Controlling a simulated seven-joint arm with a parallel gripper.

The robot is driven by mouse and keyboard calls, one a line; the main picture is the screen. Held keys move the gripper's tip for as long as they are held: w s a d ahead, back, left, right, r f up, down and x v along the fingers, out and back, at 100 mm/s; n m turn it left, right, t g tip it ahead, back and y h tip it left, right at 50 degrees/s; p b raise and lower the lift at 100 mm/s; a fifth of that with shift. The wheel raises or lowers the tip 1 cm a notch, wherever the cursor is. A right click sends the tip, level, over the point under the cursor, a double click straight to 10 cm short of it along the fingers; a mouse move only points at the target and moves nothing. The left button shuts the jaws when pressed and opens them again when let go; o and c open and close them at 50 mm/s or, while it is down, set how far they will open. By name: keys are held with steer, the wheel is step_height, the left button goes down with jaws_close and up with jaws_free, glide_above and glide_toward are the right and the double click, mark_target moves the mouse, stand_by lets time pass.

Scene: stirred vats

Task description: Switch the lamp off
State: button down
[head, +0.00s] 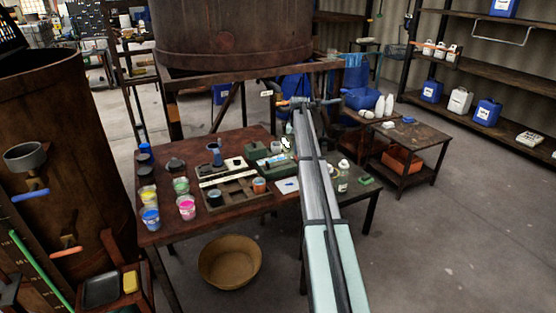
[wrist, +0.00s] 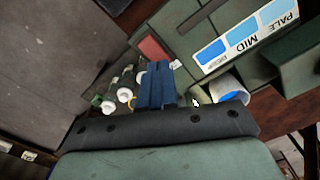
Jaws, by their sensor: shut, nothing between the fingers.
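In the wrist view, my gripper (wrist: 157,70) has its dark blue fingers together with nothing between them. The fingertips are close to a red rectangular switch (wrist: 153,50) on a dark green box (wrist: 185,30). I cannot tell whether they touch the switch. The box carries a label strip (wrist: 245,42) reading "PALE" and "MID". It appears to be the lamp's housing; no glow is clear, so I cannot tell whether it is lit. In the head view, green boxes (head: 257,150) stand at the back of the dark table, partly behind my arm. The switch cannot be made out there.
White-capped bottles (wrist: 125,95) are left of my fingers, and a cup with blue contents (wrist: 232,90) is to the right. Open paint pots (head: 187,207) and a wooden tray (head: 240,200) crowd the table (head: 160,232). A large vat (head: 232,35) stands behind.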

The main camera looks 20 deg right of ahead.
steer(key=shift+f, duration=1.2)
stand_by(0.8)
steer(key=shift+r, duration=0.1)
steer(key=shift+r, duration=3.45)
steer(key=shift+f, duration=0.1)
